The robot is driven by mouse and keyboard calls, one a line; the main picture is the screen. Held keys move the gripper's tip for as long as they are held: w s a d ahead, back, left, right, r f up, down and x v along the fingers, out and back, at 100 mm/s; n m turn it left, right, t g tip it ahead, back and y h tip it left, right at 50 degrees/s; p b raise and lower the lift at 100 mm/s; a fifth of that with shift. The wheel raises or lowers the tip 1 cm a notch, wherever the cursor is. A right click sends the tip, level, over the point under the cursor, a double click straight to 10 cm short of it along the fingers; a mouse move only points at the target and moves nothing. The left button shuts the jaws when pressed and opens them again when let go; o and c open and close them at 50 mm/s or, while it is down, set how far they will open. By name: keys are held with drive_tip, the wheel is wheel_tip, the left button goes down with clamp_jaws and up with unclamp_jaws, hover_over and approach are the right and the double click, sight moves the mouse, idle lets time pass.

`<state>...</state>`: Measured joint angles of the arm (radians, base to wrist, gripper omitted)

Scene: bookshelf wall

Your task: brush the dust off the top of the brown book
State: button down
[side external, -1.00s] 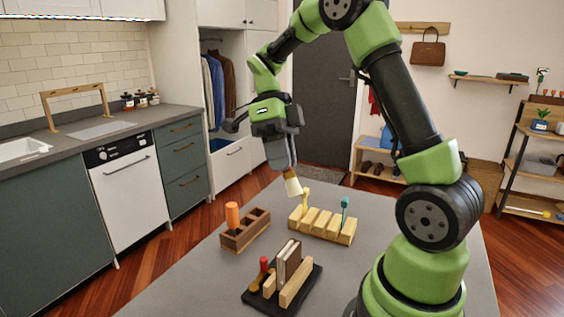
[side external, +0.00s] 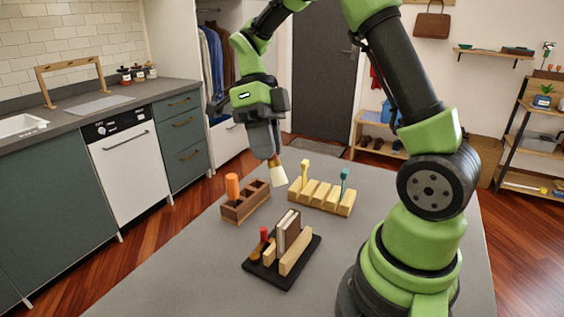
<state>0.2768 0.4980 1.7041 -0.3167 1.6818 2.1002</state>
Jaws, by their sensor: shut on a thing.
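My gripper (side external: 271,153) is shut on a brush with pale cream bristles (side external: 278,176) that point down. The brush is in the air over the grey table, between the dark wooden holder and the light wooden rack. The brown book (side external: 293,229) stands upright on a black base (side external: 287,281) nearer the camera, below the brush in the picture. Pale page edges show beside its cover. The brush is clear of the book. Any dust on its top is too small to make out.
On the black base are light wooden blocks (side external: 296,256) and a red-topped tool (side external: 264,235). A dark wooden holder (side external: 246,206) with an orange handle (side external: 232,186) stands at left. A light rack (side external: 320,197) holds yellow and teal tools. The table's front left is clear.

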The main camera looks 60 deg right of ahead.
drive_tip(key=shift+a+f, duration=0.25)
drive_tip(key=shift+a, duration=0.1)
drive_tip(key=shift+f, duration=2.9)
drive_tip(key=shift+d+f, duration=0.1)
drive_tip(key=shift+f, duration=0.55)
drive_tip(key=shift+s+d, duration=0.55)
drive_tip(key=shift+d, duration=1.7)
drive_tip(key=shift+w+a, duration=0.2)
drive_tip(key=shift+a, duration=0.9)
drive_tip(key=shift+w+a, duration=0.15)
drive_tip(key=shift+a, duration=0.95)
drive_tip(key=shift+s+d+r, duration=0.1)
drive_tip(key=shift+s+d, duration=0.05)
drive_tip(key=shift+d, duration=2.1)
